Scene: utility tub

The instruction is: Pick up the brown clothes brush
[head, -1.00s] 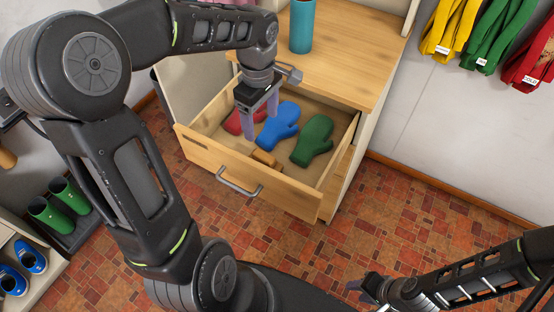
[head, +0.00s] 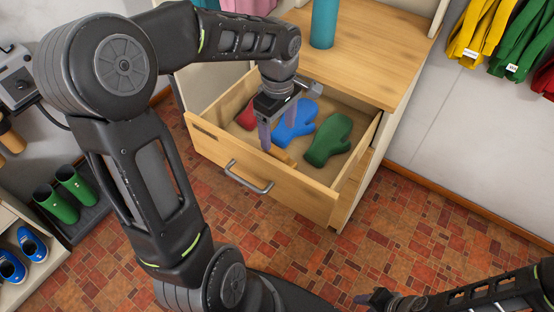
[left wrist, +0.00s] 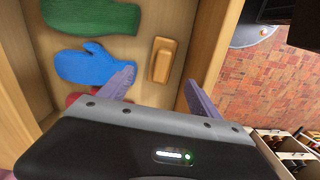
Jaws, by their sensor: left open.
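The brown clothes brush (left wrist: 161,60) lies in the open wooden drawer, close to the drawer's front panel. In the head view only a part of the brush (head: 283,156) shows beside my left gripper (head: 280,137). My left gripper is open, pointing down into the drawer. In the left wrist view its two fingers (left wrist: 158,88) stand apart with nothing between them, and the brush lies beyond the fingertips, in line with the gap. My right gripper (head: 372,298) is at the bottom right of the head view, away from the drawer; its jaws are too small to judge.
Blue (head: 296,125), green (head: 328,140) and partly hidden red (head: 246,115) mittens lie in the drawer behind the brush. The drawer's front panel (head: 215,150) and side walls stand close around my gripper. A teal cylinder (head: 324,22) stands on the cabinet top.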

